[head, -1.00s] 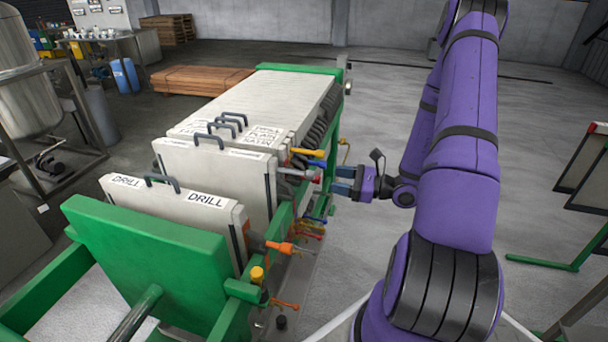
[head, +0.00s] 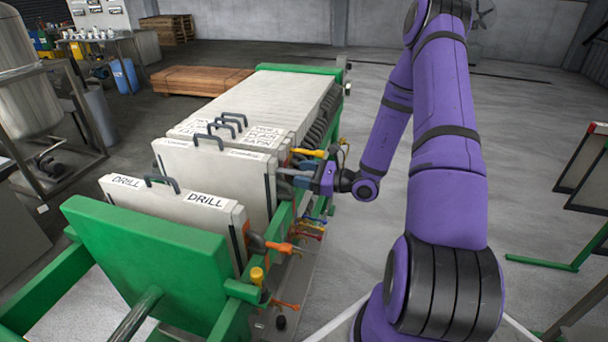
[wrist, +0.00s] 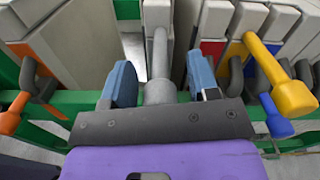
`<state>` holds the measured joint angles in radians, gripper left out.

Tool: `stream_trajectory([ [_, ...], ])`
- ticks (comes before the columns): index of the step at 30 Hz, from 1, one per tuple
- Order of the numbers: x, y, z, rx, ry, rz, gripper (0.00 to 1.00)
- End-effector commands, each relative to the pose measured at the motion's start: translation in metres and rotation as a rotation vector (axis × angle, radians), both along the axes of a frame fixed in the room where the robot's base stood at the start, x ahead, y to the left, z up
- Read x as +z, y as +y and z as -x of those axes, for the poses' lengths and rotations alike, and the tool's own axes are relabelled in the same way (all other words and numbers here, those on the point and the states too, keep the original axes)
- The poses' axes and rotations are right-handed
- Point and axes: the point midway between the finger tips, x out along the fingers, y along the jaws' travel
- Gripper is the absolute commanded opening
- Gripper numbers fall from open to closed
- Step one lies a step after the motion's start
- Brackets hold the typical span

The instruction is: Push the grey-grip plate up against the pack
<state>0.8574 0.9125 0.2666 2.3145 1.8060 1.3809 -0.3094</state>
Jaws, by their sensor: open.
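The grey-grip plate (head: 220,179) stands upright as the pale plate between the DRILL plate and the pack (head: 280,100). In the wrist view, its edge (wrist: 158,14) is at top centre and its grey grip (wrist: 159,85) points toward me. My gripper (head: 292,178) is at the right side of the press. In the wrist view, my gripper (wrist: 164,84) is open, with one blue finger on each side of the grey grip. Space shows between the grip and each finger.
The DRILL plate (head: 180,218), with an orange grip (head: 285,248), stands nearer me, a gap away. The green end block (head: 140,260) is in front of it. Yellow (wrist: 278,75) and blue (wrist: 276,118) grips stick out right of my fingers.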

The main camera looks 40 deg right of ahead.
Motion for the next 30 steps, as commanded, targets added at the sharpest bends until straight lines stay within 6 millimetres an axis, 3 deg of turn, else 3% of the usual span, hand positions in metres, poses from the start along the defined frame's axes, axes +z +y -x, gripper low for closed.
stream_trajectory([
  [6,0.000,0.000,0.000,0.000,0.000,0.000,0.52],
  [13,0.000,0.000,0.000,0.000,0.000,0.000,0.00],
  [20,0.000,-0.004,-0.003,0.000,-0.002,0.001,0.00],
  [30,0.000,-0.028,-0.022,-0.002,-0.002,0.002,0.00],
])
